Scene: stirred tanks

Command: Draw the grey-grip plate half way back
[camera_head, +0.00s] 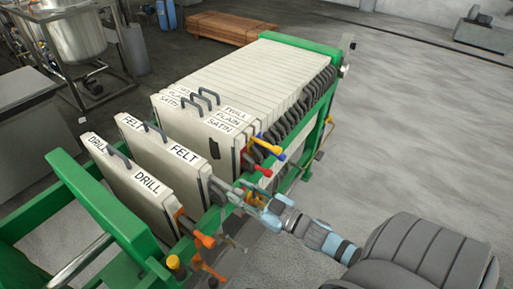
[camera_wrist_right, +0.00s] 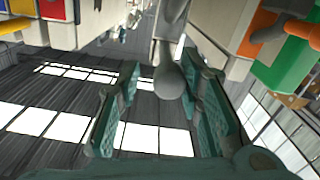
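The grey-grip plate (camera_head: 165,172) is a pale upright plate labelled FELT. It stands apart between the DRILL plate (camera_head: 128,185) and the plate pack (camera_head: 195,130). Its grey side grip (camera_head: 222,185) points towards my right gripper (camera_head: 249,197). In the right wrist view, the grip's round grey end (camera_wrist_right: 168,82) lies between my two green-padded fingers (camera_wrist_right: 160,105). There is a gap at each side, so the right gripper is open around it. In the head view, the arm partly hides where fingers and grip meet. My left gripper is not in view.
The orange grip (camera_head: 203,240) of the DRILL plate is near my right gripper on one side. The red grip (camera_head: 262,171) and the blue and yellow grips are on the other. The green frame (camera_head: 120,222) runs alongside. Open floor (camera_head: 420,130) lies to the right.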

